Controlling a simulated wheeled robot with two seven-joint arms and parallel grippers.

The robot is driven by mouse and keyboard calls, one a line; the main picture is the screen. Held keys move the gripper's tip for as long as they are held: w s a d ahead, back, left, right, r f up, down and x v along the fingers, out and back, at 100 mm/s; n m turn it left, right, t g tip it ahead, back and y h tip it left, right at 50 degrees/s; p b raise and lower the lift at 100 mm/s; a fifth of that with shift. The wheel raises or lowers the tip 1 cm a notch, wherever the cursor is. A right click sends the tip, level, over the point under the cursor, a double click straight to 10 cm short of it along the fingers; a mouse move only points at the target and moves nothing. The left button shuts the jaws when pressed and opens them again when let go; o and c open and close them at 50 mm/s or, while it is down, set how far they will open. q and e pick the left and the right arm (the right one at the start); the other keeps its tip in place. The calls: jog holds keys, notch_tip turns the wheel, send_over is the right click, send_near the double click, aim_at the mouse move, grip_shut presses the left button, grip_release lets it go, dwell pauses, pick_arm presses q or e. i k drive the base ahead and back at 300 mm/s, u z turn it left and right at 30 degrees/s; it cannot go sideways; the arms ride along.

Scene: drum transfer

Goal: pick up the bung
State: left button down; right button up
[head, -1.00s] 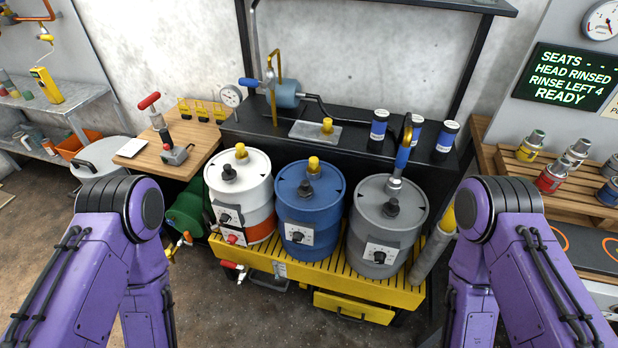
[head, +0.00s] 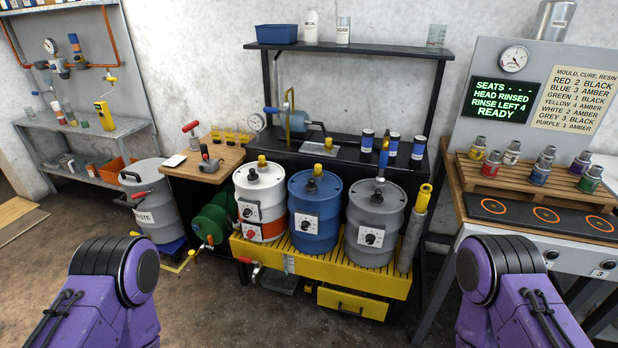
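A yellow bung-like plug (head: 328,144) stands on a flat grey plate (head: 344,153) on the black bench behind the drums. The white drum (head: 268,193) with an orange lower band has a similar yellow plug (head: 262,162) and a black cap on its lid. The blue drum (head: 326,200) also has a yellow plug (head: 317,170) and a black cap. The grey drum (head: 389,215) has a black cap (head: 376,197) and a blue-handled fitting (head: 384,160) on top. My purple arms show at the lower left and right; neither gripper is in view.
The drums stand on a yellow slatted pallet (head: 290,255). Several dark canisters (head: 392,145) stand on the bench. A wooden table (head: 200,165) is at left, a grey waste drum (head: 150,205) beyond it. A pallet of small cans (head: 530,180) and a lit sign (head: 503,100) are at right.

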aim_at(318, 172)
jog(key=u, duration=0.6)
jog(key=i, duration=0.7)
jog(key=u, duration=0.5)
jog(key=i, duration=0.9)
jog(key=z, duration=0.5)
